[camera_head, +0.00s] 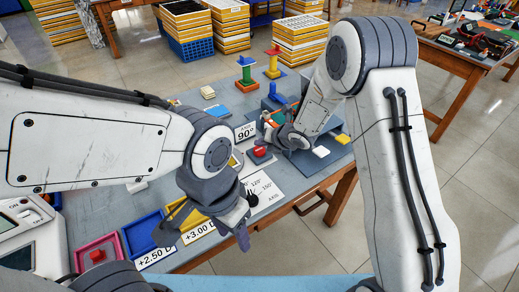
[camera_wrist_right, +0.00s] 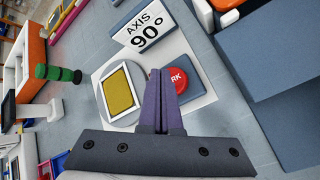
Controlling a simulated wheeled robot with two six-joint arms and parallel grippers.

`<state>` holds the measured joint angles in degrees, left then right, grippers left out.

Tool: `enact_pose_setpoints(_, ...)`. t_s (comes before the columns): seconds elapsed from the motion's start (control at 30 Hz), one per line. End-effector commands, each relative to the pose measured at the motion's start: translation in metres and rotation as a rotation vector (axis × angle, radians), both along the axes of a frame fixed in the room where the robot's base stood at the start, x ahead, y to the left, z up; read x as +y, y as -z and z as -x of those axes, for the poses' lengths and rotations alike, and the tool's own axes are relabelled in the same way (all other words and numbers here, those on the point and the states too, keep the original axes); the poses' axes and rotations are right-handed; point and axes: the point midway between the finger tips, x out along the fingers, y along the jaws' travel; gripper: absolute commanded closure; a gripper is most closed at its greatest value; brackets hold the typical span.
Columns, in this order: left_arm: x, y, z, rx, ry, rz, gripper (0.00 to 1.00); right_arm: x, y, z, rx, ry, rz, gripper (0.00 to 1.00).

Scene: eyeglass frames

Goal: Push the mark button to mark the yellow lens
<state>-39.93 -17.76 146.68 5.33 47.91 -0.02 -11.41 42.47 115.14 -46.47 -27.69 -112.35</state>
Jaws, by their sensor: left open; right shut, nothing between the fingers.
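The red mark button (camera_wrist_right: 179,82) sits on a dark block on a white base in the right wrist view; it also shows in the head view (camera_head: 260,152). The yellow lens (camera_wrist_right: 119,91) lies in a white square holder on a grey round disc to the left of the button. My right gripper (camera_wrist_right: 161,72) is shut and empty. Its fingertips overlap the button's left part, hiding some lettering; I cannot tell whether they touch it. In the head view, my left gripper (camera_head: 243,222) is open above the table's front edge, in front of the trays.
An "AXIS 90°" sign (camera_wrist_right: 145,28) stands behind the lens and button. A blue tray (camera_head: 150,233), a red-pink tray (camera_head: 98,252) and lens power labels lie at the front left. A printed angle sheet (camera_head: 268,188) lies near the front edge. A blue-grey box (camera_wrist_right: 278,120) stands right of the button.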

Motion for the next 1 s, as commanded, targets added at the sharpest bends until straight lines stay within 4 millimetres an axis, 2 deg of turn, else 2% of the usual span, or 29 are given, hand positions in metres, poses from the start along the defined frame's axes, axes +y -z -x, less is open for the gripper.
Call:
enact_pose_setpoints(0.67,0.0,0.0,0.0,0.0,0.0,0.0,0.5,0.0,0.0,0.0,0.0,0.0,0.0,1.0)
enact_pose_setpoints(1.0,0.0,0.013,0.0,0.0,0.0,0.0,0.5,0.0,0.009,0.0,0.0,0.0,0.0,1.0)
